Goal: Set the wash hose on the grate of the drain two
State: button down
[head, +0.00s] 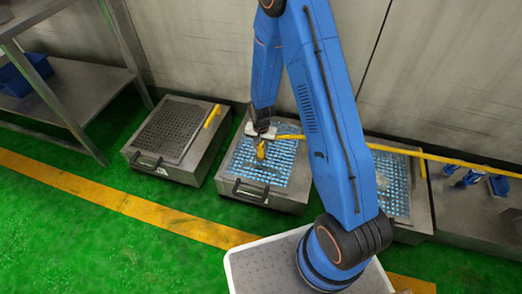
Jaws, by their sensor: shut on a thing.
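My gripper (262,141) is over the middle drain box and is shut on a yellow piece (262,150), which looks like the end of the wash hose. The yellow hose (440,158) runs from the right edge, passes behind my blue arm and reaches my gripper. The middle drain's grate (245,163) looks light blue and wet. I cannot tell whether the hose end touches this grate or hangs just above it. No drain number is readable, so I cannot tell which is drain two.
A left drain box (150,165) has a dark, dry-looking grate and a yellow bar (212,116) on its right edge. A right drain box (407,222) is partly hidden by my arm. Blue fittings (473,177) stand on a metal bench. A metal shelf (90,85) stands at left.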

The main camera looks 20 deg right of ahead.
jog(key=shift+f, duration=0.1)
jog(key=c, duration=1.4)
grip_release()
jog(key=shift+c, duration=0.2)
notch_tip(320, 180, up, 13)
jog(key=shift+f, duration=0.2)
jog(key=s+d+r+n+t, duration=0.15)
jog(key=s+r, duration=0.35)
jog(key=r, duration=0.6)
jog(key=s+d+r+n+t, duration=0.1)
jog(key=s+d+r+n, duration=0.15)
jog(key=s+r, duration=0.65)
jog(key=s+d+r+n+t, duration=0.2)
jog(key=s+d+r, duration=0.1)
jog(key=s+r, duration=1)
jog(key=s, duration=0.4)
jog(key=shift+r+n, duration=0.35)
jog(key=shift+n, duration=0.05)
